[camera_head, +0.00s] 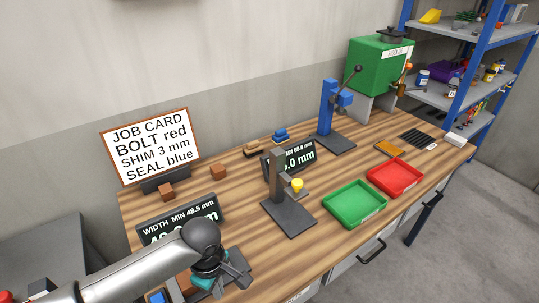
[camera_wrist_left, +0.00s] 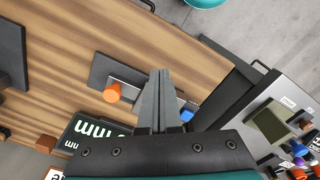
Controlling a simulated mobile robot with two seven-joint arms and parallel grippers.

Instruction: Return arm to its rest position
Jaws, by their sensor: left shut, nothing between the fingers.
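My left arm comes in from the lower left in the head view, and its gripper (camera_head: 236,274) is over the front left of the wooden bench (camera_head: 330,240). In the left wrist view the two grey fingers (camera_wrist_left: 155,98) lie together, shut and empty. The arm partly hides the width display (camera_head: 180,220) in the head view. My right gripper is in neither view.
A dark gauge stand with a yellow knob (camera_head: 297,185) is at mid-bench, with a green tray (camera_head: 355,222) and a red tray (camera_head: 394,190) to its right. A blue press (camera_head: 328,110) and the job card (camera_head: 152,145) stand at the back.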

